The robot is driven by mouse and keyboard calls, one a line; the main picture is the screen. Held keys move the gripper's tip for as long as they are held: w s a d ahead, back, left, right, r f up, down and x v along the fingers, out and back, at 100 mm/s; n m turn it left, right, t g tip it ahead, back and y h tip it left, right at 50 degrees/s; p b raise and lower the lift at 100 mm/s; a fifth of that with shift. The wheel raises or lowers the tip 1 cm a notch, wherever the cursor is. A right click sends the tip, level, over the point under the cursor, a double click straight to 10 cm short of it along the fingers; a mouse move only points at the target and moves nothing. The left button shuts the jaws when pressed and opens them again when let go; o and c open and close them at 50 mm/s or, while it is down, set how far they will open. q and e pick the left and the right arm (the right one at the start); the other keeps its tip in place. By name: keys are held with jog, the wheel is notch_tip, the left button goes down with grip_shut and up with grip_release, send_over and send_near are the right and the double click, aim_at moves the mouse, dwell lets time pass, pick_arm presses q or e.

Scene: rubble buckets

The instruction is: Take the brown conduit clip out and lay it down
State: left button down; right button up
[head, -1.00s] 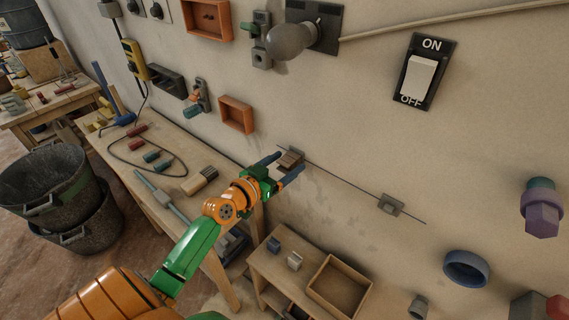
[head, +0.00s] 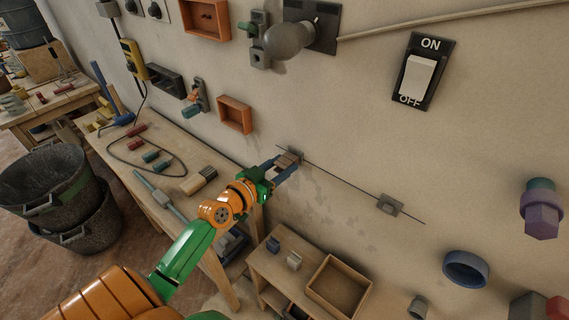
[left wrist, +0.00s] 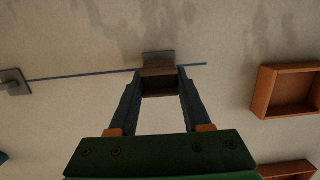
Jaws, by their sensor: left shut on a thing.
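The brown conduit clip (head: 287,161) is at the wall, in front of a grey plate (head: 298,153) on a thin dark line. My left gripper (head: 285,163) is shut on it, one finger on each side. In the left wrist view the brown clip (left wrist: 160,84) sits between the fingertips (left wrist: 159,88), with the grey plate (left wrist: 158,57) right behind it. I cannot tell whether the clip still touches the plate. My right gripper is not in view.
A second grey plate (head: 390,205) is on the line to the right. Below stands a small wooden table (head: 262,262) with an open box (head: 340,287) and two small blocks. A longer workbench (head: 150,185) at left holds tools and parts. Orange wall boxes (head: 235,115) hang above.

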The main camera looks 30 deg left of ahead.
pick_arm(q)
jog(key=shift+s+a, duration=0.1)
jog(key=shift+s, duration=0.7)
jog(key=shift+s, duration=0.35)
jog(key=shift+s+a, duration=0.1)
jog(key=shift+s, duration=0.75)
